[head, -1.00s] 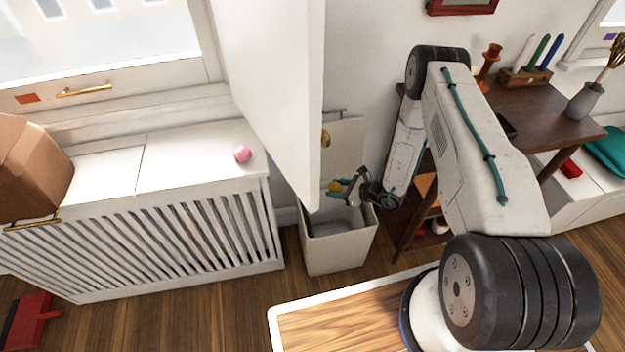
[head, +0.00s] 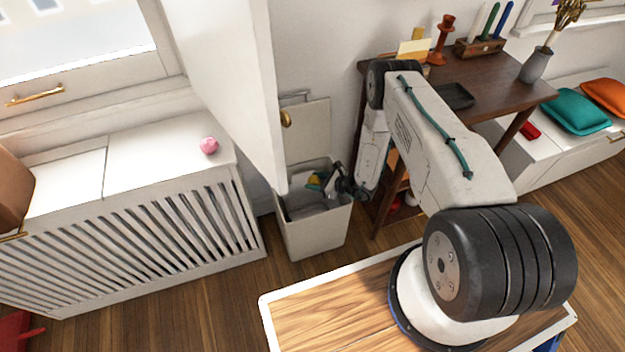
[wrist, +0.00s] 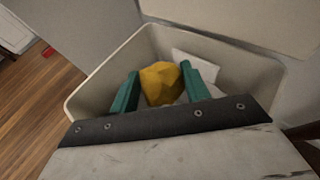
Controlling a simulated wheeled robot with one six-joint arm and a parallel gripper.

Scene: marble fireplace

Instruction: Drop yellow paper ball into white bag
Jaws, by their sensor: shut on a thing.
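The yellow paper ball (wrist: 162,84) is held between the teal fingers of my gripper (wrist: 165,88) in the wrist view. In the head view my gripper (head: 318,182) is at the mouth of an open white bin (head: 318,235), pointing into it; the ball is barely discernible there. In the wrist view the bin's rim (wrist: 88,90) surrounds the ball and fingers. A white piece, perhaps paper, lies inside behind the right finger. I see no clearly separate white bag; the open-topped white container is this bin.
A white door panel (head: 235,80) stands just left of the bin. A slatted white cabinet (head: 150,235) with a pink ball (head: 209,145) on it is further left. A dark wooden desk (head: 490,85) stands to the right. Wooden floor shows in front.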

